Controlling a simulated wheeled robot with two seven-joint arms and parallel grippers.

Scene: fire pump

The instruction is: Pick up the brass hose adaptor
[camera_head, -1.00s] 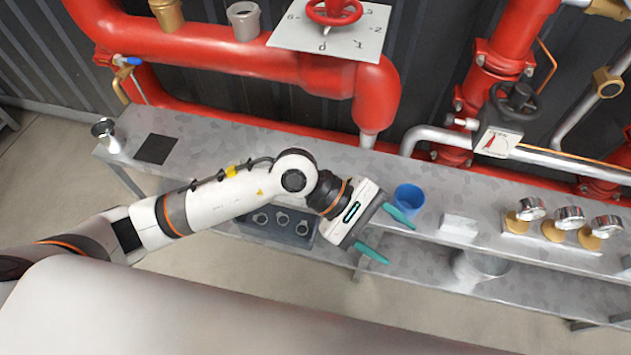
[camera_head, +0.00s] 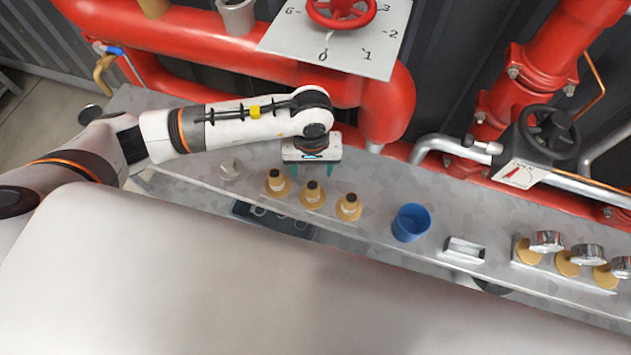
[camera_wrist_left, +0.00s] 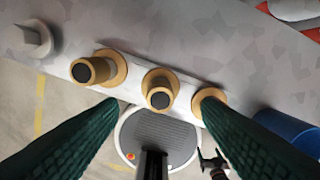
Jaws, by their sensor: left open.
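Several brass pieces show and I cannot tell which one is the hose adaptor. A plain brass cup-like fitting (camera_head: 153,8) stands on the red pipe at the top left of the head view, cut by the edge. Three brass fittings with dark ends stand in a row on the bench: left (camera_head: 275,182), middle (camera_head: 312,194), right (camera_head: 348,207). My left gripper (camera_head: 312,168) is open and empty, just behind this row. In the left wrist view its green fingers (camera_wrist_left: 158,105) point towards the row, with the middle fitting (camera_wrist_left: 160,90) in the gap.
A blue cup (camera_head: 411,222) stands right of the row, then a small metal block (camera_head: 464,249) and gauges (camera_head: 546,241) on brass mounts. A silver nut-like piece (camera_head: 230,168) is at the left. Red pipes (camera_head: 385,105) run behind the bench.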

